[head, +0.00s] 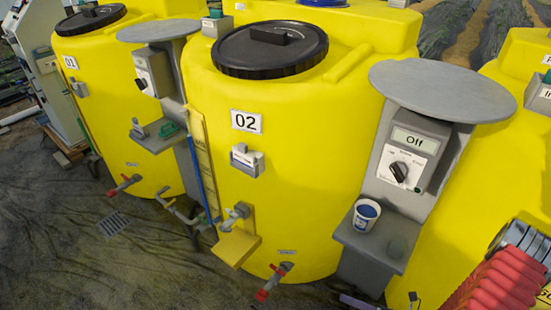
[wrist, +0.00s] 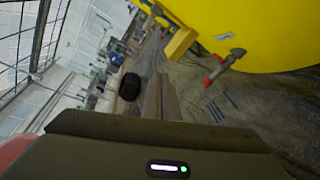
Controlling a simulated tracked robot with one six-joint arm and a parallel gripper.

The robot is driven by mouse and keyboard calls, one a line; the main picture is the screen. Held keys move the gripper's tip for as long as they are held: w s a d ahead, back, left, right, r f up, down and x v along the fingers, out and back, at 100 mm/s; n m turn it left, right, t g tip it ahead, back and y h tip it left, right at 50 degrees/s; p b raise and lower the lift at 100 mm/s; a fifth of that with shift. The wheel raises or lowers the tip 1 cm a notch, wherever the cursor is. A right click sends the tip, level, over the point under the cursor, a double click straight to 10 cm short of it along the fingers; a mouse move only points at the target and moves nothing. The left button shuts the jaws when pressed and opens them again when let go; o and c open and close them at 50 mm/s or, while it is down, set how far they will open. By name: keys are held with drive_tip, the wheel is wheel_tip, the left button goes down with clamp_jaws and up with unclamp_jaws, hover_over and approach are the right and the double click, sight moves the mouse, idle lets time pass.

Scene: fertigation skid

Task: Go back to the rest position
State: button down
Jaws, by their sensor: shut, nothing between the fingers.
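My gripper (wrist: 161,80) shows in the wrist view, its two fingers together and nothing between them. It points out over the dark ground, apart from the yellow tank in the upper right of that view. The gripper is not seen in the head view. There, a red ribbed part of my arm fills the lower right corner.
Yellow tank 02 (head: 270,170) stands in the middle, tank 01 (head: 100,100) to its left. A grey control post (head: 425,140) reading "Off" has a shelf with a blue-and-white cup (head: 366,216). Red-handled valves (head: 272,283) stick out low. Open ground (head: 90,260) lies at lower left.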

drive_tip(key=s+a+r+n+g+h, duration=0.15)
drive_tip(key=r+n+h, duration=0.25)
drive_tip(key=r+n, duration=0.75)
drive_tip(key=s+r+n+g+h, duration=0.3)
drive_tip(key=r+n+h, duration=0.2)
drive_tip(key=r+n, duration=0.65)
drive_tip(key=s+r+n+g+h, duration=0.2)
drive_tip(key=r+n+g+h, duration=0.15)
drive_tip(key=r+n, duration=0.8)
drive_tip(key=s+a+r+n+t, duration=0.1)
drive_tip(key=a+r+t, duration=0.4)
drive_tip(key=r, duration=0.5)
drive_tip(key=shift+s+a+r+n, duration=0.35)
drive_tip(key=shift+s+a+n, duration=0.05)
drive_tip(key=shift+a+n, duration=0.45)
